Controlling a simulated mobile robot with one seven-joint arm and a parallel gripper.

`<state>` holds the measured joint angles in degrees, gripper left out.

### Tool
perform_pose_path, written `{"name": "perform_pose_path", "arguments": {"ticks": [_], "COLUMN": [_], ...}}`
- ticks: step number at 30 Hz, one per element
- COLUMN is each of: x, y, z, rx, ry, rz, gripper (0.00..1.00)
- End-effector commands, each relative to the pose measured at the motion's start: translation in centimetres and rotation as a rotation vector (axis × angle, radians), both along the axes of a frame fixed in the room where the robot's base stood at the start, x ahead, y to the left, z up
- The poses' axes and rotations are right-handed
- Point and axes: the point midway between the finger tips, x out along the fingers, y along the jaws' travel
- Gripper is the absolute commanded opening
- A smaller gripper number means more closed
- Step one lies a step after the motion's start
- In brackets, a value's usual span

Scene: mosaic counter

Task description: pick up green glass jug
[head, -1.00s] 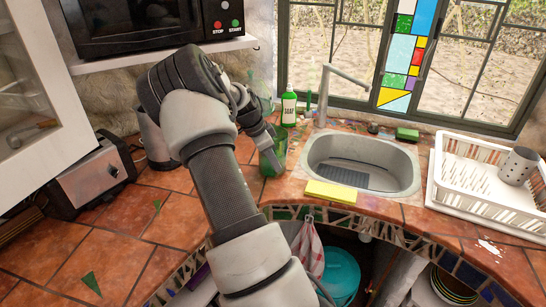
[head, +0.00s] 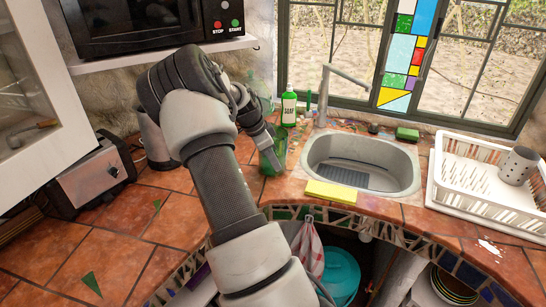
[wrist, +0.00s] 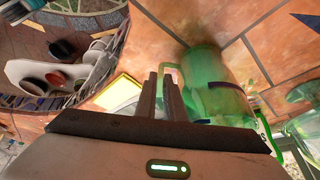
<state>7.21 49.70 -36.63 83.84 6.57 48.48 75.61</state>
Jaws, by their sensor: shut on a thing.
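The green glass jug (head: 272,158) stands on the tiled counter just left of the sink, partly hidden behind my arm in the head view. In the wrist view the jug (wrist: 215,75) is right of centre, and its handle (wrist: 172,73) lies at the fingertips. My gripper (wrist: 161,82) is shut on the jug, with the two fingers close together at the handle. In the head view the fingertips are hard to make out beside the jug. I cannot tell whether the jug's base is clear of the counter.
The sink (head: 362,162), with a yellow sponge (head: 333,190) at its front edge, is right of the jug. A green soap bottle (head: 289,107) stands behind. A toaster (head: 95,178) and a dish rack (head: 480,175) flank the counter.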

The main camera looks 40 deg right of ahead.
Motion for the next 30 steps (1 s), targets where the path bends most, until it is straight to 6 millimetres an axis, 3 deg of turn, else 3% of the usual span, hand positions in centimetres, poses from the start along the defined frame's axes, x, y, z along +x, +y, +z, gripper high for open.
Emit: {"name": "perform_pose_path", "arguments": {"ticks": [8,21,30], "x": [0.1,0.1,0.0], "y": [-0.1,-0.1,0.0], "z": [0.9,8.6,10.1], "rx": [-0.003,-0.002,0.000], "ry": [-0.004,-0.003,0.000], "rz": [0.000,-0.001,0.000], "gripper": [0.00,0.00,0.00]}}
